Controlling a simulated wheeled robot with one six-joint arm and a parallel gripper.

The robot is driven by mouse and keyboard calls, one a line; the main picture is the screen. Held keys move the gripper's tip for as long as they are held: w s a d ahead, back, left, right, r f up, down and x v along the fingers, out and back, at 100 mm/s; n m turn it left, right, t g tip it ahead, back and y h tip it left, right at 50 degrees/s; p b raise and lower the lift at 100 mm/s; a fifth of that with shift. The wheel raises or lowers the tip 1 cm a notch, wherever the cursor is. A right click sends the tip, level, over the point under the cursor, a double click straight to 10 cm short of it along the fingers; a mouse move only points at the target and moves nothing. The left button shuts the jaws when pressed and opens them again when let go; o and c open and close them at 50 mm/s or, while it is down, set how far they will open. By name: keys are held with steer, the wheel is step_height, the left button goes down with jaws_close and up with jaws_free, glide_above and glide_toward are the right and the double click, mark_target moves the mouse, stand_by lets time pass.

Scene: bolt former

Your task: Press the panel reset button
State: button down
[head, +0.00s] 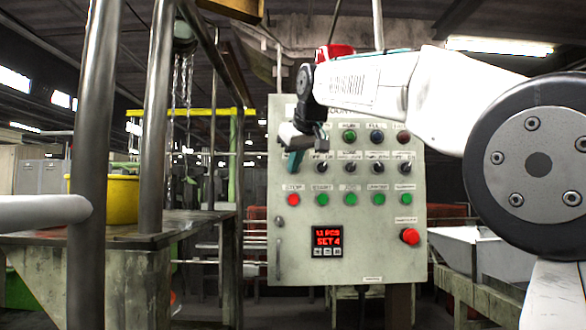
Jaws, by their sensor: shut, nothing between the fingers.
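The control panel (380,250) is a pale grey upright box in the middle of the head view. It carries a row of dark selector knobs, and below them a red button (293,199) at the left and several green buttons (350,199). The labels are too small to read surely, so I cannot tell which button is the reset. A small red display (327,239) sits below. A larger red mushroom button (410,236) is at the lower right. My gripper (294,158) is shut and empty, in front of the panel's upper left, above the red button.
Thick metal posts (92,150) and a handrail (40,214) stand at the left, by a worn metal bench (190,222) with a yellow bin (110,186). A pale metal chute (480,250) lies at the right. The panel's lower front is unobstructed.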

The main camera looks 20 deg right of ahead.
steer(key=shift+s, duration=0.1)
steer(key=shift+s+a, duration=0.1)
steer(key=shift+s, duration=0.2)
steer(key=s+a, duration=0.2)
steer(key=s, duration=0.3)
steer(key=shift+s, duration=0.35)
steer(key=shift+f, duration=0.1)
stand_by(0.4)
